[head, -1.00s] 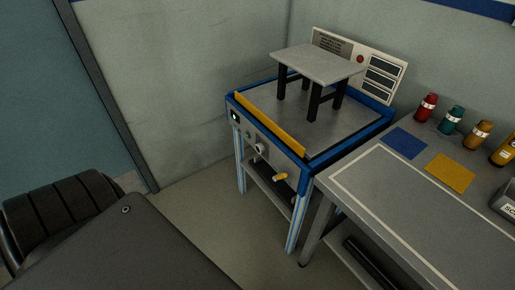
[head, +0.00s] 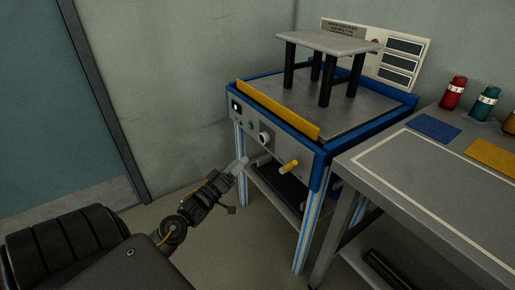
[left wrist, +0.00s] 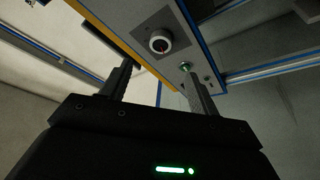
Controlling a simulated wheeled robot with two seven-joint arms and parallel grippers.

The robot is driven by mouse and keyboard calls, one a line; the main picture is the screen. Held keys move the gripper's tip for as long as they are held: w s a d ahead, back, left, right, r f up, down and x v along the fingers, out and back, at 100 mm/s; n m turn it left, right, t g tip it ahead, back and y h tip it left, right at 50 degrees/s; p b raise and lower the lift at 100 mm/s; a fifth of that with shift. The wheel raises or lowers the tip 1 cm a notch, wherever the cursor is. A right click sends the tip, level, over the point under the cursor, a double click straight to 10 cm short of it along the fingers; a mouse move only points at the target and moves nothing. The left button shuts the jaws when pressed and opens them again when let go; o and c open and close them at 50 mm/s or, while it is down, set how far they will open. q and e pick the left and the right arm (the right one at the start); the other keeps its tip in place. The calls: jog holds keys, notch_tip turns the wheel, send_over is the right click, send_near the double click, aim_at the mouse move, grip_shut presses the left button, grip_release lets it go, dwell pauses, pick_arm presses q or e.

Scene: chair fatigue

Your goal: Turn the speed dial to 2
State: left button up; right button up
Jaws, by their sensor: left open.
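The speed dial (head: 264,139) is a round pale knob on the grey front panel of the blue-framed test machine. In the left wrist view the dial (left wrist: 160,43) shows on a dark square plate, with a small reddish mark on its face. My left gripper (head: 241,165) is below and a little left of the dial, apart from the panel. In the left wrist view the open fingers (left wrist: 158,67) stand empty on either side below the dial. The number the dial points to is too small to read. My right gripper is out of view.
A yellow handle (head: 289,167) sticks out right of the dial. A green-lit button (left wrist: 185,66) is close by the right finger. A yellow guard (head: 277,108) runs along the machine's top edge.

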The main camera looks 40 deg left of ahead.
aim_at(262, 139)
pick_arm(q)
jog(key=b+x, duration=0.1)
jog(key=x, duration=0.8)
jog(key=shift+w, duration=0.35)
jog(key=shift+w+r, duration=0.2)
jog(key=shift+w, duration=0.35)
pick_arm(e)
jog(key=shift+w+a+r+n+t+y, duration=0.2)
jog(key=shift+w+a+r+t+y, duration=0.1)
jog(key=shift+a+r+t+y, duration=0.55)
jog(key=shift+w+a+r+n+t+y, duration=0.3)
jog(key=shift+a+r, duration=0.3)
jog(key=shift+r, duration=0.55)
pick_arm(q)
jog(key=shift+a, duration=0.1)
jog(key=c, duration=1)
